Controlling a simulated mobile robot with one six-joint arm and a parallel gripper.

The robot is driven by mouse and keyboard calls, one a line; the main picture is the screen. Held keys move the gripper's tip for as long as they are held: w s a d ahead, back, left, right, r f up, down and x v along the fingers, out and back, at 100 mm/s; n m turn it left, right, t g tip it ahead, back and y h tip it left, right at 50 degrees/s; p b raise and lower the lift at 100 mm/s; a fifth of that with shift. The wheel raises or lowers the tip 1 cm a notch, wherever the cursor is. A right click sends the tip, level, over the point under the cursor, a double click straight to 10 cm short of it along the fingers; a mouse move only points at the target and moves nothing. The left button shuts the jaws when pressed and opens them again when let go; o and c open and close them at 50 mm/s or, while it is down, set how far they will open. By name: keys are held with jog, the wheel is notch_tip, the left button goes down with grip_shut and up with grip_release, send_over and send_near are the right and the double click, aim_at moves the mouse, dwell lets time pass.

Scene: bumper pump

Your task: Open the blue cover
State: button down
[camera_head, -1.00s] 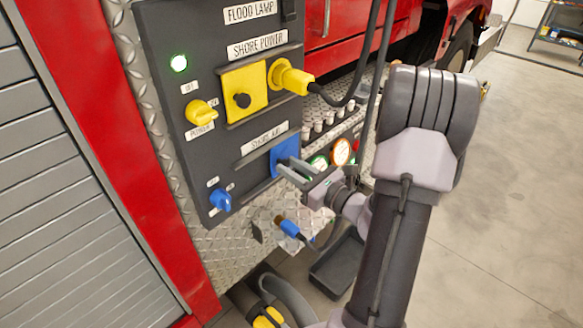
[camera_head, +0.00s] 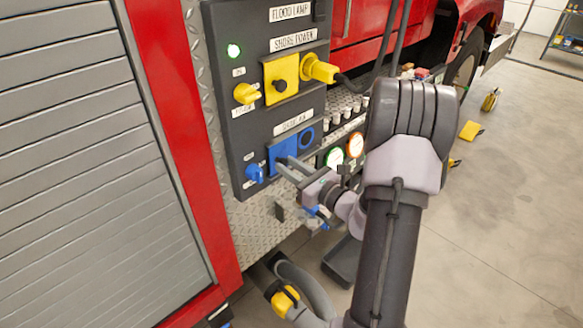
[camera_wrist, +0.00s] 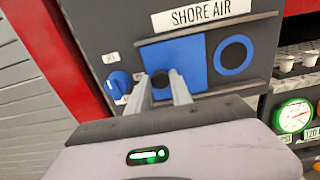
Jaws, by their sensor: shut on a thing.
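The blue cover (camera_head: 285,151) is a flat square plate on the dark panel, under the SHORE AIR label (camera_head: 294,122). It lies to the left of a round blue-ringed port (camera_head: 308,138), which is uncovered. In the wrist view the cover (camera_wrist: 193,48) and the blue ring (camera_wrist: 235,55) stand side by side between two dark rails. My gripper (camera_head: 283,168) is at the cover's front. In the wrist view my gripper (camera_wrist: 161,80) is shut on the cover's dark knob (camera_wrist: 160,77), which is partly hidden between the fingers.
A blue knob switch (camera_wrist: 118,83) sits just left of the cover. Above are a yellow cover (camera_head: 280,72) and a yellow plug (camera_head: 318,69) with a cable. Gauges (camera_head: 355,145) are to the right. A blue connector (camera_head: 317,215) hangs below my gripper.

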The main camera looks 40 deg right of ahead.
jog(key=shift+w+d+r, duration=0.1)
jog(key=shift+d, duration=0.1)
jog(key=c, duration=1.4)
grip_release()
jog(key=shift+o, duration=1.2)
jog(key=shift+w, duration=0.15)
jog(key=s+d+p, duration=0.1)
jog(key=s+p, duration=0.2)
jog(key=s, duration=1.4)
jog(key=shift+s+d, duration=0.15)
jog(key=shift+s, duration=0.1)
